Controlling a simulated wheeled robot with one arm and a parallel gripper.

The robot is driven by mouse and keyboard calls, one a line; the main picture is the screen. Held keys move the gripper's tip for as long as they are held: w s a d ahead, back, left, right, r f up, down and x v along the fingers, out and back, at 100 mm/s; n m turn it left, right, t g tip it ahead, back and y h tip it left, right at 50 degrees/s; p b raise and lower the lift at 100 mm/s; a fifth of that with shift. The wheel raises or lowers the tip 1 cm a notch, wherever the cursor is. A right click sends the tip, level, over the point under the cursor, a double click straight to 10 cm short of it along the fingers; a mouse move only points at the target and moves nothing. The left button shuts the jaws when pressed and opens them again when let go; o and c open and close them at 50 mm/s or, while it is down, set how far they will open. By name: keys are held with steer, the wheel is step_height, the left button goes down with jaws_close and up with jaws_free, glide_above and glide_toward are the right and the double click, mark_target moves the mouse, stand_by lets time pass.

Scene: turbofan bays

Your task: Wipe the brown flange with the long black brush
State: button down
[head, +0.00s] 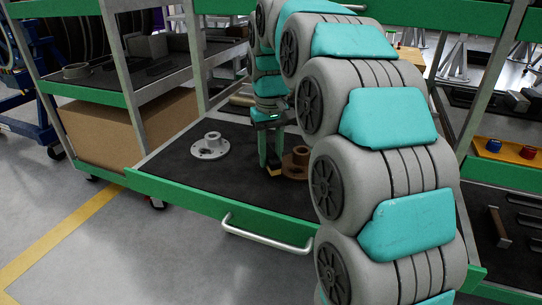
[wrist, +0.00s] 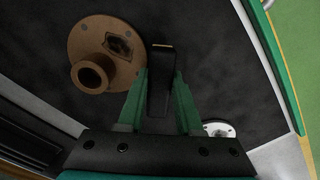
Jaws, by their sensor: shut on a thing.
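The brown flange (head: 298,163) lies on the dark shelf mat, partly hidden behind my arm in the head view. In the wrist view the brown flange (wrist: 90,42) shows whole, with a raised round hub and a dark smudge on its plate. My gripper (head: 270,158) points down just left of it. In the wrist view my gripper (wrist: 160,88) is shut on the long black brush (wrist: 161,68), which has a tan strip at its end. The brush end is beside the flange's rim, apart from the smudge; I cannot tell whether it touches the mat.
A grey flange (head: 210,147) stands on the same mat to the left, and it also shows in the wrist view (wrist: 219,129). The green shelf edge (head: 190,193) with a handle (head: 265,235) runs in front. Upright posts and an upper shelf surround my arm.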

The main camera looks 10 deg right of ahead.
steer(key=shift+r+p, duration=0.4)
steer(key=shift+r, duration=2.3)
steer(key=shift+w+r, duration=0.1)
steer(key=shift+r, duration=1.4)
